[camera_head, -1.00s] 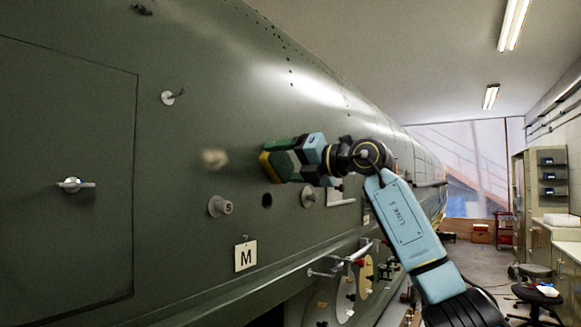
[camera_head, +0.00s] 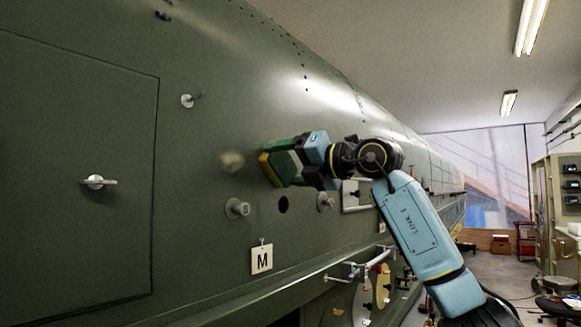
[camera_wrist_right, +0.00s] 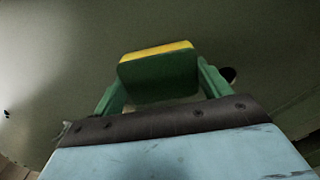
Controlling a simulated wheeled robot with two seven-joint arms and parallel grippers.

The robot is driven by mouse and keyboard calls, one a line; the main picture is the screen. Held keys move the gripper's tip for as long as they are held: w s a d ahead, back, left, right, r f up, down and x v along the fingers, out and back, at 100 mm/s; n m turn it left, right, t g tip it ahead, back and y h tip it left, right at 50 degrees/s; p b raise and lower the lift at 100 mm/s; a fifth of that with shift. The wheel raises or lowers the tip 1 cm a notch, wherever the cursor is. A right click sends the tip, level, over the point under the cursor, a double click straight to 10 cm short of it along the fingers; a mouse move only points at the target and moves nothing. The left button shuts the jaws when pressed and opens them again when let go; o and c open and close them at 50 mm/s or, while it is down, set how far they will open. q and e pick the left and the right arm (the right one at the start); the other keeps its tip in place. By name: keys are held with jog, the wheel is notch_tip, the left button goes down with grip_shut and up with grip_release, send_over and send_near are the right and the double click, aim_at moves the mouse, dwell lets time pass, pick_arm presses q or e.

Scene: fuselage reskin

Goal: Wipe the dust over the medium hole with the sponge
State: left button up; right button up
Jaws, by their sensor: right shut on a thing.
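My right gripper (camera_head: 285,164) is shut on the sponge, which has a green body and a yellow face (camera_head: 266,168). The sponge also shows between the fingers in the right wrist view (camera_wrist_right: 158,75). A tan dust patch (camera_head: 232,161) lies on the green fuselage skin, just left of the sponge in the head view, with a small gap in the picture. A dark open hole (camera_head: 283,204) is below the gripper, and part of a dark hole shows right of the sponge in the right wrist view (camera_wrist_right: 228,74). My left gripper is not in view.
A grey plug marked S (camera_head: 237,208) and another round fitting (camera_head: 325,201) stick out near the hole. A latch handle (camera_head: 97,182) on a panel and a hook (camera_head: 189,100) protrude at left. A rail with handles (camera_head: 360,262) runs below.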

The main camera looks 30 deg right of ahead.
jog(key=shift+s+d+f+b, duration=0.1)
jog(key=shift+s+d+b, duration=0.1)
jog(key=shift+s+b, duration=0.4)
jog(key=shift+b+v, duration=0.65)
jog(key=shift+v, duration=1.7)
jog(key=b+v, duration=0.1)
jog(key=v, duration=0.2)
